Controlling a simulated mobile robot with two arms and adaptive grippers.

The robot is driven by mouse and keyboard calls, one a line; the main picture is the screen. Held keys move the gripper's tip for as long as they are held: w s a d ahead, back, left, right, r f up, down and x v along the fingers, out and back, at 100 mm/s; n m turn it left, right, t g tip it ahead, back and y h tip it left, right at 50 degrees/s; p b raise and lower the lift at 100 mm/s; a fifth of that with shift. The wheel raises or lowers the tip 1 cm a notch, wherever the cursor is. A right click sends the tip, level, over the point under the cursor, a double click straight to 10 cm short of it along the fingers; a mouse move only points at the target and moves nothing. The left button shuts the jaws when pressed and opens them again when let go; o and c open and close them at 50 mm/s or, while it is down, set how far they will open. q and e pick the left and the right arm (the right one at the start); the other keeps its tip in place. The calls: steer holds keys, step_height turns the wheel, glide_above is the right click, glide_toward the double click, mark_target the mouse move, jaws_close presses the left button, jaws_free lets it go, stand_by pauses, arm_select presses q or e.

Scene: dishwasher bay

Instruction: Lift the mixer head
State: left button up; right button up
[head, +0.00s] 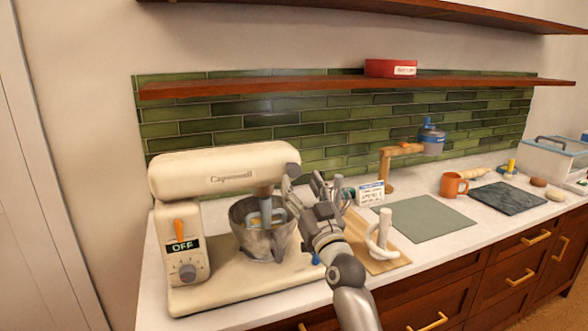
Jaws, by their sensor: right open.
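A cream stand mixer stands on the left part of the white counter. Its head (222,170) is level, lowered over a grey metal bowl (254,246), with the beater shaft reaching into the bowl. An orange lever (179,229) and an "OFF" label sit on the mixer's left side above a round knob (187,272). My right gripper (303,188) is open, beside the front right end of the mixer head and next to the bowl. Whether its fingers touch the mixer cannot be told. My left gripper is not in view.
Right of my arm are a wooden board (371,252) with a white stand (381,236), a small box (370,193), a green mat (428,218), an orange mug (453,185) and a dark slab (507,199). A wooden shelf (330,84) runs above the counter.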

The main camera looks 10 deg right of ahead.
mark_target(295, 174)
steer(key=shift+p+x, duration=0.4)
steer(key=shift+x, duration=2.4)
jaws_close()
